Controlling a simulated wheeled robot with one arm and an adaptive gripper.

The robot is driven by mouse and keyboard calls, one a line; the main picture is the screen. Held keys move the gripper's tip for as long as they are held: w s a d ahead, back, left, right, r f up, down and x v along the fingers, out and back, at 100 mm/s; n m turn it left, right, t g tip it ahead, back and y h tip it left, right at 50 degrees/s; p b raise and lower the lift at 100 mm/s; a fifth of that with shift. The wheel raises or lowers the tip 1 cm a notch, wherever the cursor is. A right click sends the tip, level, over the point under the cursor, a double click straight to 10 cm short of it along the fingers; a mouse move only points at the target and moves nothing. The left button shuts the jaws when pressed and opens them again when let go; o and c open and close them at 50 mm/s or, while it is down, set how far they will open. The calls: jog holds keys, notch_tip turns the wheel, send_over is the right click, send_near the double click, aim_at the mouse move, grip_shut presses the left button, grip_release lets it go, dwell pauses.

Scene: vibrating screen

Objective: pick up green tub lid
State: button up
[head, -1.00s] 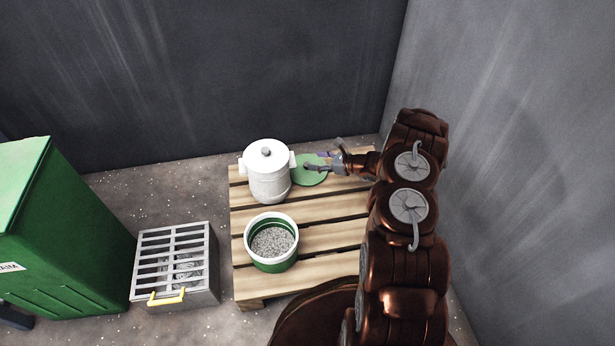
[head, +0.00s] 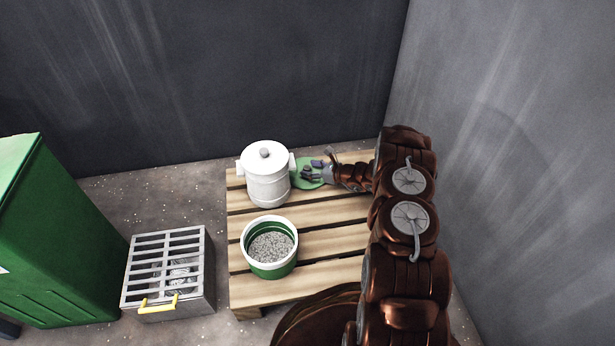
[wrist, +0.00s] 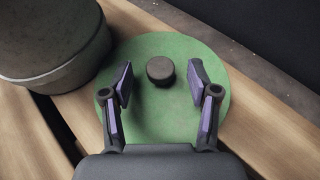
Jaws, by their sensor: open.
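The green tub lid (wrist: 165,110) lies flat on the wooden pallet, a round green disc with a dark knob (wrist: 160,70) at its middle. In the head view the lid (head: 304,181) shows just right of the white canister, partly covered by my gripper. My gripper (wrist: 164,85) is open, with its two purple-padded fingers over the lid. The knob lies ahead of and between the fingers in the wrist view, with a gap on each side. I cannot tell the exact height of the fingertips above the lid.
A white canister (head: 267,180) stands close to the lid's left edge. A green and white tub (head: 270,269) of grey granules stands nearer on the pallet (head: 320,252). A grey slatted box (head: 205,290) and green cabinet (head: 70,240) are left. Walls rise behind and right.

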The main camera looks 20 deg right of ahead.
jog(key=shift+w+a+f, duration=0.15)
jog(key=shift+w+a, duration=0.05)
jog(key=shift+w, duration=0.15)
jog(key=shift+c, duration=0.4)
grip_shut()
